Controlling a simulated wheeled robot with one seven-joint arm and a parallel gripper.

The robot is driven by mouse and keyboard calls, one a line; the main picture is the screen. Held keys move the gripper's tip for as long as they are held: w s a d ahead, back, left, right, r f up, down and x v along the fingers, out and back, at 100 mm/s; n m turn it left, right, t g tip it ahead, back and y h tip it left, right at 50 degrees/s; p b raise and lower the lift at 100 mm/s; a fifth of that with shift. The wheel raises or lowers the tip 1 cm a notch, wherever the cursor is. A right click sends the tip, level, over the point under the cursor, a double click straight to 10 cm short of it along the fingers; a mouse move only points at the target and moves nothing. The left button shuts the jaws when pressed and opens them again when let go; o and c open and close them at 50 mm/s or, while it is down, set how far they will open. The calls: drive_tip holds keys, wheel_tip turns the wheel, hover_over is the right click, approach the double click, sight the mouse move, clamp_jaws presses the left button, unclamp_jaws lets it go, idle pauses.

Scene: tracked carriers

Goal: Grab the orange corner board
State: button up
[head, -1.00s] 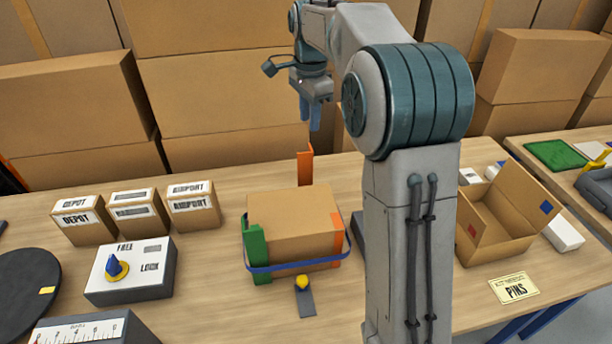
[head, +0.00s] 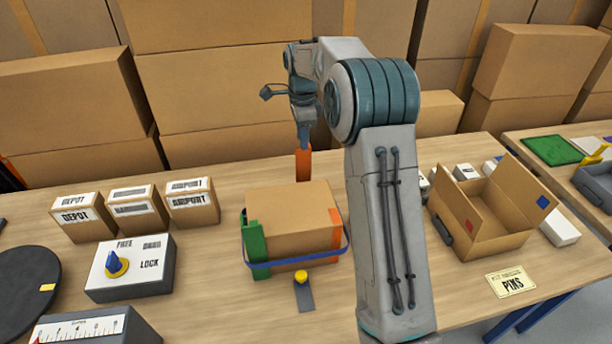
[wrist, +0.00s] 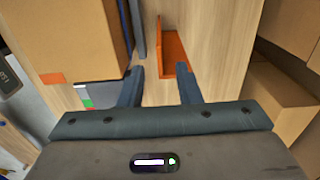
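The orange corner board (head: 303,165) stands upright on the table, just behind the strapped cardboard box. It also shows in the wrist view (wrist: 174,55), as an L-shaped piece ahead of the fingers. My gripper (head: 303,140) is directly above or behind its top edge in the head view. In the wrist view my gripper (wrist: 159,70) has its fingers spread, with the board seen beyond the gap, nearer the right finger. I cannot tell whether a finger touches it.
The cardboard box (head: 287,207) has a green corner board (head: 256,250), an orange corner piece and a blue strap (head: 290,265) around it. An open carton (head: 495,235) stands to the right. A dial unit (head: 130,268) and small labelled boxes are at left.

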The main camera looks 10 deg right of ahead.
wheel_tip(320, 180, down, 5)
drive_tip(key=shift+d+f+p, duration=0.1)
drive_tip(key=shift+p, duration=0.55)
clamp_jaws()
